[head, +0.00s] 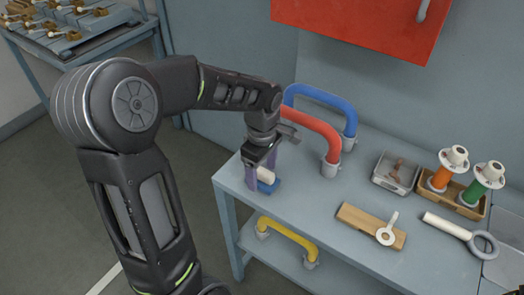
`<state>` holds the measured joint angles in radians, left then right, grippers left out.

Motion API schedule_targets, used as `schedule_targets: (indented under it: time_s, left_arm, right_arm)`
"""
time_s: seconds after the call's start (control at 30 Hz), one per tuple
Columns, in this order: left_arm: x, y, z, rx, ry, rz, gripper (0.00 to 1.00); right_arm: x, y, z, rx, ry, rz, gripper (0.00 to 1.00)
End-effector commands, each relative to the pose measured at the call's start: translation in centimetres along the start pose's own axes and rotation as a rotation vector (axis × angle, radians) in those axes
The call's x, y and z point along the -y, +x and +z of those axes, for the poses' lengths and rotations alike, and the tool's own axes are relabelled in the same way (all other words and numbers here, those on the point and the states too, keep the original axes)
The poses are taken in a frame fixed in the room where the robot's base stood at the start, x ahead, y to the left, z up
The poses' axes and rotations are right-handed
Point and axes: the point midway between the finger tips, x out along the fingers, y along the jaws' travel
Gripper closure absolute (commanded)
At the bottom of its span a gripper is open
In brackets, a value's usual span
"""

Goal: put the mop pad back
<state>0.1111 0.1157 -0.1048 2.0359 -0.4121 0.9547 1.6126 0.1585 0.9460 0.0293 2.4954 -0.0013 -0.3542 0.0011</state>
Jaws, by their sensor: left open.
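My left arm comes in from the left, and its gripper (262,158) is open above the left end of the grey workbench (318,207). Just below the fingers is a small white piece (266,175) with a blue base (268,187) and purple uprights. The gripper partly hides it, and I cannot tell whether the fingers touch it. I cannot clearly make out a mop pad; the white piece may be it. My right gripper is not in view.
Blue (322,92) and red (312,119) hoses arch behind the gripper. A yellow hose (288,234) sits on the lower shelf.

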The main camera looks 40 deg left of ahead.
Motion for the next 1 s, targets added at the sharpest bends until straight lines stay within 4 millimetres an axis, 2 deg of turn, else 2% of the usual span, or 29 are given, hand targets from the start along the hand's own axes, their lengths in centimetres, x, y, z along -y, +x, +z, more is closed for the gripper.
schedule_targets:
  time_s: [0.3, 0.5, 0.67, 1.0]
  left_arm:
    - [-0.1, -6.5, 0.0, 0.0, 0.0, 0.007, 0.29]
    - [-0.1, -9.6, 0.0, 0.0, 0.001, 0.004, 0.29]
    - [0.0, -10.5, 0.0, 0.0, 0.0, 0.002, 0.29]
    - [0.0, -10.5, 0.0, 0.001, 0.0, 0.001, 0.29]
  right_arm:
    - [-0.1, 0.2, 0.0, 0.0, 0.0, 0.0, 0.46]
    - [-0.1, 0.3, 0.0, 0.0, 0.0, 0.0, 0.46]
    - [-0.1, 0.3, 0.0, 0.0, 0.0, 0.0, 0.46]
    - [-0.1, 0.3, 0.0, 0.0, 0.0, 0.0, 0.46]
